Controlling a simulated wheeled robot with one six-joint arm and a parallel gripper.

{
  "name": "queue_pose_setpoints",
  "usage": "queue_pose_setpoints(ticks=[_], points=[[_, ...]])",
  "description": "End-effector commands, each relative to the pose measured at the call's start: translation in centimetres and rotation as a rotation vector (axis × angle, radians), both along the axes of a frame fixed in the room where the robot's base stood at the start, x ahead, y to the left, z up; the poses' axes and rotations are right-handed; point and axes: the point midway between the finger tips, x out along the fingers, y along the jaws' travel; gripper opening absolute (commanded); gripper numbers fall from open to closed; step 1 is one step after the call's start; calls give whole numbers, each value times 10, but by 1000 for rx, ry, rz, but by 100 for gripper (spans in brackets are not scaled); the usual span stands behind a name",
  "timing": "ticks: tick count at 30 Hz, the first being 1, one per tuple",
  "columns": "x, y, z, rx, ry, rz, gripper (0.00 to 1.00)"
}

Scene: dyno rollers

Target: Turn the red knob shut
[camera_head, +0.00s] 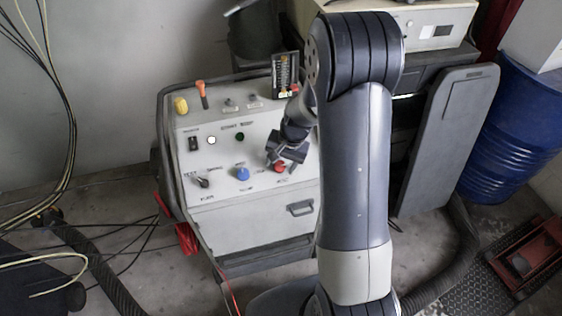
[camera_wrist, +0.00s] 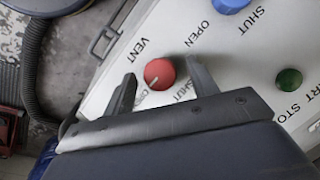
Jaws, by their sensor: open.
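The red knob (camera_wrist: 159,74) sits on the white panel of a control cabinet, with a white pointer line on its face. Labels VENT, SHUT and OPEN are printed around it. In the wrist view the line runs towards the lower left. My gripper (camera_wrist: 160,82) is open, one finger on each side of the knob, with gaps showing. I cannot tell whether the fingertips reach down around it. In the head view my gripper (camera_head: 281,164) is over the red knob (camera_head: 280,167), partly hiding it.
A blue knob (camera_head: 242,174) is left of the red knob, and a black selector (camera_head: 202,182) is further left. A green button (camera_head: 240,136) is above. A drawer handle (camera_head: 300,208) is below. A blue barrel (camera_head: 520,120) stands at the right. Cables and hoses lie on the floor.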

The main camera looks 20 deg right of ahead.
Motion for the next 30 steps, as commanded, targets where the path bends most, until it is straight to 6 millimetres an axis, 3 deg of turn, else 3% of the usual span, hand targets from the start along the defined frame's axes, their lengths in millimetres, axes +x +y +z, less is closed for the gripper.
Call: queue_pose_setpoints(ticks=[6,22,30], points=[[0,0,0,0,0,0,55],[0,0,0,0,0,0,11],[0,0,0,-13,0,24,11]])
